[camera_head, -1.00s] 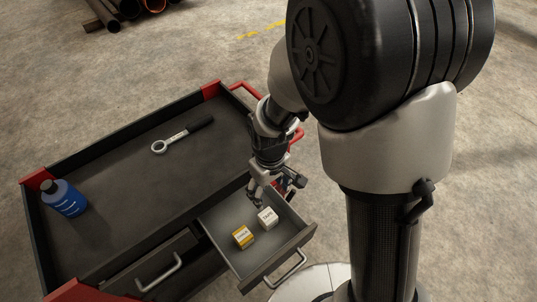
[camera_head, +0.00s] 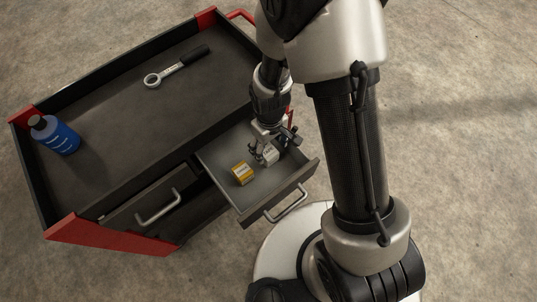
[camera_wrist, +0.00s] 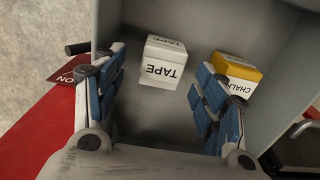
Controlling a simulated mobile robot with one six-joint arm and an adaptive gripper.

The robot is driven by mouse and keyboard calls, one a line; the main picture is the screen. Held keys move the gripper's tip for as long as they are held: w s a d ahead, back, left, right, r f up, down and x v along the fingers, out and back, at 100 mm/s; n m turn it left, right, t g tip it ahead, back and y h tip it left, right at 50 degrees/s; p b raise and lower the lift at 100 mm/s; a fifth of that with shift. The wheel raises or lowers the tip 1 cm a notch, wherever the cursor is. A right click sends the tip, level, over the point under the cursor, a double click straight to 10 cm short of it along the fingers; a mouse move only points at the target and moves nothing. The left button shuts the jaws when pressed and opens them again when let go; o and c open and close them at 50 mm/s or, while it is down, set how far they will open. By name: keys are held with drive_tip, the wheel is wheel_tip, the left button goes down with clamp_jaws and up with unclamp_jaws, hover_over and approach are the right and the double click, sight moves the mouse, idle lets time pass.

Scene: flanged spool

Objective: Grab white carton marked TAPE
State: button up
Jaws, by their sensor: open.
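The white carton (camera_wrist: 163,64) marked TAPE stands in the open drawer (camera_head: 257,199). In the head view the carton (camera_head: 270,155) shows beside my gripper and is partly covered by it. My gripper (camera_head: 262,157) points down into the drawer. In the wrist view my gripper (camera_wrist: 160,100) is open, with blue finger pads to the left and right. The carton appears between and just beyond the fingertips, and I see no pad pressed on it.
A yellow and white carton (camera_wrist: 235,72) marked CHALK stands close by; it also shows in the head view (camera_head: 242,173). Drawer walls surround both cartons.

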sight(268, 151)
wheel_tip(268, 151, down, 4)
drive_tip(key=shift+a+f+b, duration=0.1)
drive_tip(key=shift+a+b, duration=0.05)
drive_tip(key=shift+b, duration=0.6)
drive_tip(key=c, duration=1.4)
